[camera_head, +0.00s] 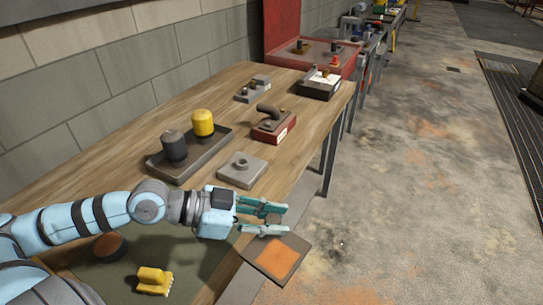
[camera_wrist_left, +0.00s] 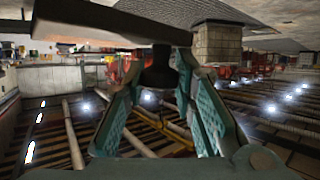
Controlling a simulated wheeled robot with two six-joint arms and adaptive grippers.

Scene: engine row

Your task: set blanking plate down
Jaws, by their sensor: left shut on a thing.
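My left gripper (camera_head: 277,218) is stretched out past the table's near right edge, its teal fingers shut on the dark knob of the blanking plate. The plate (camera_head: 277,260) looks like a dark square with an orange face, just below the fingers in the head view, apart from the tabletop. In the left wrist view the plate (camera_wrist_left: 85,25) crosses the top, seen nearly edge-on, with its knob between the fingertips (camera_wrist_left: 158,70). The fingers hide part of the knob. My right gripper is not in view.
The wooden table (camera_head: 210,115) bears a grey tray (camera_head: 185,170) with a dark and a yellow cylinder, a grey block with a round boss (camera_head: 243,170), and a red-based part (camera_head: 273,127). A yellow piece (camera_head: 155,280) and a round brown piece (camera_head: 109,246) lie nearer. Floor at right is open.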

